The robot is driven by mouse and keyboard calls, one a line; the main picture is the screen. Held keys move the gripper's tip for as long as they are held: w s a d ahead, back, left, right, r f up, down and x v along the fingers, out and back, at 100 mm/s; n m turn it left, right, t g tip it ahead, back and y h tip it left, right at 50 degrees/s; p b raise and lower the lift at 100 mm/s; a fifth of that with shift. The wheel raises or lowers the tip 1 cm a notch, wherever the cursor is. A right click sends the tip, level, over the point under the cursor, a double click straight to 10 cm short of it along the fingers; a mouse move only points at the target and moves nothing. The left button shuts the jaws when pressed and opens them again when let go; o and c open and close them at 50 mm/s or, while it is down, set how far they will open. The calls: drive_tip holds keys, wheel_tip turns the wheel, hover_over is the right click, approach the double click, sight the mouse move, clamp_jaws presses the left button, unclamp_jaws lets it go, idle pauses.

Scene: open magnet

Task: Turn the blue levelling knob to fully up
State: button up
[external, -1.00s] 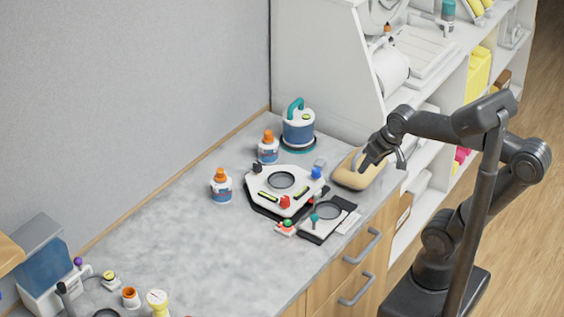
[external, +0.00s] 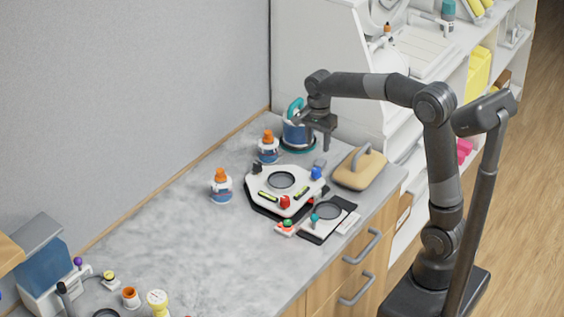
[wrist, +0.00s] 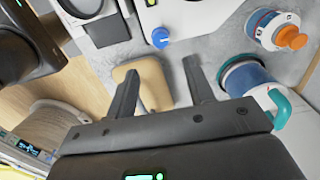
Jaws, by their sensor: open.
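The blue levelling knob (external: 316,173) sits on the far right corner of the white instrument (external: 300,200), which has a dark base and a round dark opening. In the wrist view the blue knob (wrist: 160,38) is beyond my fingertips, near the top middle. My gripper (external: 319,143) is open and empty, pointing down above and behind the knob, apart from it. In the wrist view both fingers of my gripper (wrist: 161,70) are spread. The knob's marking is too small to read.
A tan block with a grey handle (external: 352,180) lies right of the instrument. A blue and white pot with a teal handle (external: 296,133) stands behind, close to my gripper. Orange-capped bottles (external: 221,188) stand left. A black plate (external: 346,211) lies in front. The counter's left middle is clear.

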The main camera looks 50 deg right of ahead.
sight(316, 170)
wheel_tip(316, 170, down, 11)
drive_tip(key=shift+r, duration=0.1)
idle(0.4)
drive_tip(key=c, duration=1)
drive_tip(key=shift+n, duration=0.3)
